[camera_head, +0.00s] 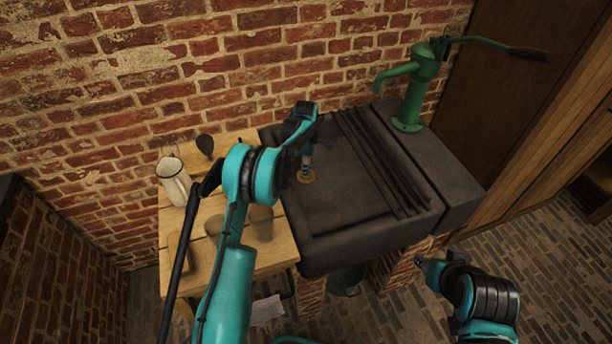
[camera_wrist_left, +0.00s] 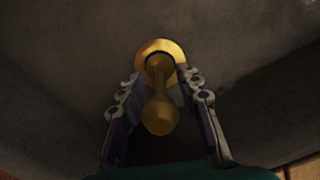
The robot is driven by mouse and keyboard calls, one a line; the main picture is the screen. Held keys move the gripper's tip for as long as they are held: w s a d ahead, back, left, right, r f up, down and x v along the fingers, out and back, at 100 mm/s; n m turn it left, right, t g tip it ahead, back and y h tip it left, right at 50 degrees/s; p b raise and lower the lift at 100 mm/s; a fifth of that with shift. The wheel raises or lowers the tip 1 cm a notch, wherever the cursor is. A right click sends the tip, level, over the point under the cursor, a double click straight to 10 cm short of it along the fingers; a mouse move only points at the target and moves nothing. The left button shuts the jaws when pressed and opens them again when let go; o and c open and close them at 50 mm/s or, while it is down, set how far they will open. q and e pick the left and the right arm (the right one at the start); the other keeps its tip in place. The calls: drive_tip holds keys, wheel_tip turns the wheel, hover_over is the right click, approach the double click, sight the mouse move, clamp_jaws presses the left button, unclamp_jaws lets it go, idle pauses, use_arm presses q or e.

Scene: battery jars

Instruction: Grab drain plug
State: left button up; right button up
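The brass drain plug (camera_wrist_left: 160,116) has a round knob on a short stem above a brass ring (camera_wrist_left: 158,50) in the dark sink floor. In the head view the brass ring (camera_head: 306,178) shows at the left part of the sink; my gripper hides the knob. My left gripper (camera_head: 307,160) points down over it. In the left wrist view its fingers (camera_wrist_left: 159,78) stand apart on either side of the plug, with gaps visible between them and the knob. My right gripper (camera_head: 424,265) is at the lower right, away from the sink; its fingers are too small to judge.
The dark stone sink (camera_head: 345,240) has raised ribs on its right side. A green hand pump (camera_head: 422,90) stands behind right. A wooden table (camera_head: 268,262) on the left holds a white enamel jug (camera_head: 174,182) and jars (camera_head: 215,232). A brick wall (camera_head: 230,70) closes the back.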

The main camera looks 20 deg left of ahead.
use_arm(q)
drive_tip(key=shift+f, duration=0.85)
drive_tip(key=shift+r, duration=0.1)
drive_tip(key=shift+c, duration=0.3)
clamp_jaws()
drive_tip(key=shift+r, duration=0.15)
